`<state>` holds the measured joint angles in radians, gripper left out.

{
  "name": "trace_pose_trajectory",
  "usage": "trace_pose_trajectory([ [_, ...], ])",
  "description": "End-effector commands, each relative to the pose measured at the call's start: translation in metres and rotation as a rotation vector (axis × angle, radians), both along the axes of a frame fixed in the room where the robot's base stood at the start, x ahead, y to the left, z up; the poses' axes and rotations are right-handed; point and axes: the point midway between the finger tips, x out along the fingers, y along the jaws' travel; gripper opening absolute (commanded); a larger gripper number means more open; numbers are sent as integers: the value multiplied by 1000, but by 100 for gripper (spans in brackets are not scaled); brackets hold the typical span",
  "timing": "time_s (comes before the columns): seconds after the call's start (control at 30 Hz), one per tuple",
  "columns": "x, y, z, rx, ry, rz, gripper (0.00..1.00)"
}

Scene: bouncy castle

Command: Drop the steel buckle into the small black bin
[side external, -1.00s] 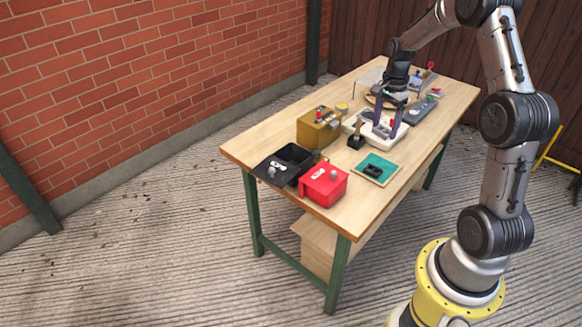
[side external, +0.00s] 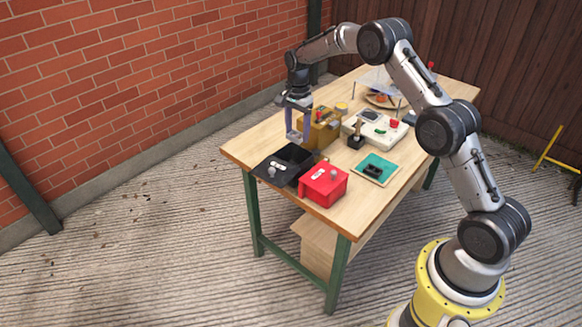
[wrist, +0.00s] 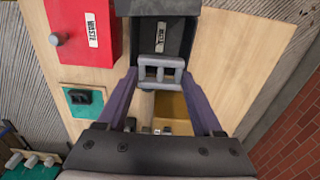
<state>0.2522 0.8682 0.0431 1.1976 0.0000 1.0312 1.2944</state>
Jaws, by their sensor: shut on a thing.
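The steel buckle (wrist: 161,73) is a grey metal frame with two openings, held between my fingertips in the wrist view. My gripper (wrist: 160,78) is shut on it. In the side external view my gripper (side external: 297,138) points down, just above and behind the small black bin (side external: 264,165); the buckle is too small to make out there. The buckle appears in front of the bin's far-from-label end there. Its height above the bin is hard to tell.
A red bin (side external: 323,186) labelled "WASTE" in the wrist view stands beside the black bin. A brass-coloured box (side external: 323,130) stands close to my fingers. A teal mat (side external: 375,168) with a black part, and a pale tray (side external: 378,130), lie further right.

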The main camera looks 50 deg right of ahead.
Motion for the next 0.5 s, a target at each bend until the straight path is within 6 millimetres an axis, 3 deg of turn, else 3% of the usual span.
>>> trace_pose_trajectory([
  [0.3, -1, 0, -36, 1, 3, -1, 10],
  [0.5, -1, -1, -47, 1, 1, -1, 10],
])
